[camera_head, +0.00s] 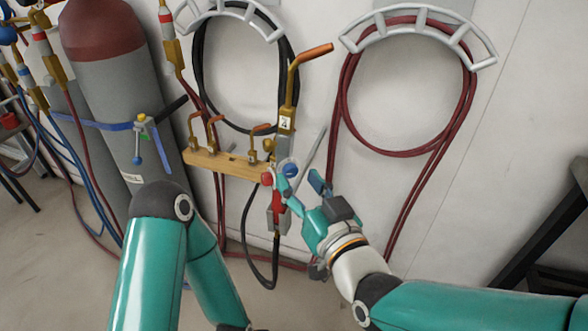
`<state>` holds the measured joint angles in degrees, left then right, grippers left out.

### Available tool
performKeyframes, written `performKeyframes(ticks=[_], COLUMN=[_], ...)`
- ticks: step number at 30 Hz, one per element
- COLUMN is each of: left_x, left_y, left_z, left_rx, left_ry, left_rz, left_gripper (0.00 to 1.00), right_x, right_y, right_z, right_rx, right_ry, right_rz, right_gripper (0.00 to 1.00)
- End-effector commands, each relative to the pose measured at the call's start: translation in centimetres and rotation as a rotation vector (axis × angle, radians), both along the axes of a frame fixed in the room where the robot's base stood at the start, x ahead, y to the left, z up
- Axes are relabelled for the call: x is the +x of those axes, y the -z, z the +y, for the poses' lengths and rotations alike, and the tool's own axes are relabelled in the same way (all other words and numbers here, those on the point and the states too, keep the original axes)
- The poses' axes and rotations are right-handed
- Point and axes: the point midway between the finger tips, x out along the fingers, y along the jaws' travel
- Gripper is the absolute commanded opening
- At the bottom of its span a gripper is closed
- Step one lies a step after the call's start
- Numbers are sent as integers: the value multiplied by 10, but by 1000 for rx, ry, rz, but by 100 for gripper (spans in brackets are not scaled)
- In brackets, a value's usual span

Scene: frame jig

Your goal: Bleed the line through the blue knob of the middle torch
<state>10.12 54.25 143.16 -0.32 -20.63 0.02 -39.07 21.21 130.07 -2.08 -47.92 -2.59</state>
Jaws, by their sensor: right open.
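A brass torch (288,112) with a copper tip hangs upright against the wall, right of a wooden rack (222,164). Near its lower end are a blue knob (292,170) and a red knob (267,178). My right gripper (299,175) is open in front of the torch's lower part. One finger overlaps the torch between the knobs; the other is right of the blue knob. I cannot tell whether either finger touches it. My left arm shows at the lower left, but its gripper is out of the picture.
A grey gas cylinder (115,95) with a dark red top stands at the left, held by a blue strap. A coiled red hose (345,100) and a coiled black hose (200,75) hang on wall hooks. More brass fittings and hoses are at the far left. A dark frame (540,240) stands right.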

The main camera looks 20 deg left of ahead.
Motion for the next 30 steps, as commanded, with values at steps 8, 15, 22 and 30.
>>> performKeyframes(ticks=[8, 15, 22, 30], left_x=[0, 0, 0, 0], left_y=[-3, -3, -3, -2], left_z=[0, 0, 0, 0], left_rx=[0, 0, 0, 0], left_ry=[0, 0, 0, 0], left_rz=[0, 0, 0, 0], left_gripper=[52, 52, 52, 52], right_x=[20, 21, 21, 21], right_y=[0, 0, 0, 0], right_z=[19, 20, 20, 20], right_rx=[0, 0, 0, -2], right_ry=[-1, -1, -2, -2], right_rz=[0, 0, 0, -2], right_gripper=[51, 51, 24, 0])
